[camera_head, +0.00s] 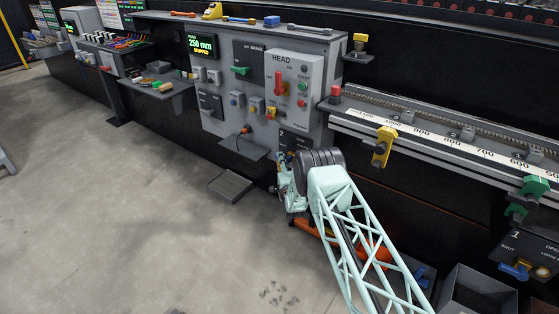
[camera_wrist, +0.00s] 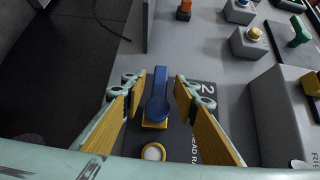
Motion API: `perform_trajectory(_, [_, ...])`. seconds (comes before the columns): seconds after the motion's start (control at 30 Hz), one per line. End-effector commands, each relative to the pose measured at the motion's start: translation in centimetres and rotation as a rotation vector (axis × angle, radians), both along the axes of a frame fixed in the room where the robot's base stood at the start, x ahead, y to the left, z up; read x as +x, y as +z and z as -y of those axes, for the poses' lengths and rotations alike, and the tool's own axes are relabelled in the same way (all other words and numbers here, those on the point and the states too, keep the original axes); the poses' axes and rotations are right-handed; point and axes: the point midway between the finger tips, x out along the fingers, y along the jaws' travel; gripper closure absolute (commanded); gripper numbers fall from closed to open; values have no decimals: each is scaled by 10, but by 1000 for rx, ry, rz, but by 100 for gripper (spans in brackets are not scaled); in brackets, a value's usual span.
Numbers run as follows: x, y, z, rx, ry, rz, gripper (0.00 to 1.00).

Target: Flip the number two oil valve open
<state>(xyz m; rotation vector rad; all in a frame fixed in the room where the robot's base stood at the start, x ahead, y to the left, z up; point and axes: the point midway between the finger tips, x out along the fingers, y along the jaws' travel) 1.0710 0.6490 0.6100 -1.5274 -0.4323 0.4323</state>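In the wrist view a blue lever (camera_wrist: 158,98) stands on a yellow base (camera_wrist: 154,125) on a dark plate marked 2 (camera_wrist: 207,92). Its handle points toward the top of the picture. My gripper (camera_wrist: 160,88) is open, with one yellow-padded finger on each side of the lever. Gaps show between the lever and both fingers, so neither appears to touch it. In the head view the plate marked 2 (camera_head: 294,143) shows above my arm, low on the grey cabinet.
A round white lamp or button (camera_wrist: 153,152) sits below the lever. A grey box (camera_wrist: 272,115) stands close to the right finger. In the head view a similar blue lever (camera_head: 516,270) sits on a plate marked 1, and a shelf (camera_head: 245,146) juts out left of my wrist.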

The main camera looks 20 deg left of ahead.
Motion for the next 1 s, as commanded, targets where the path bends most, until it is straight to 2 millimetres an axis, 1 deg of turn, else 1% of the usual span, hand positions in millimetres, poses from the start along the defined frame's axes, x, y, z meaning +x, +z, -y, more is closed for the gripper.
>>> perform_trajectory(0.1, [9, -1, -5, 1, 0, 2, 73])
perform_trajectory(0.3, [19, 0, -11, 1, 0, 1, 73])
perform_trajectory(0.77, [22, 0, -14, 0, 0, 0, 73])
perform_trajectory(1.0, [22, 0, -14, 0, 0, 0, 95])
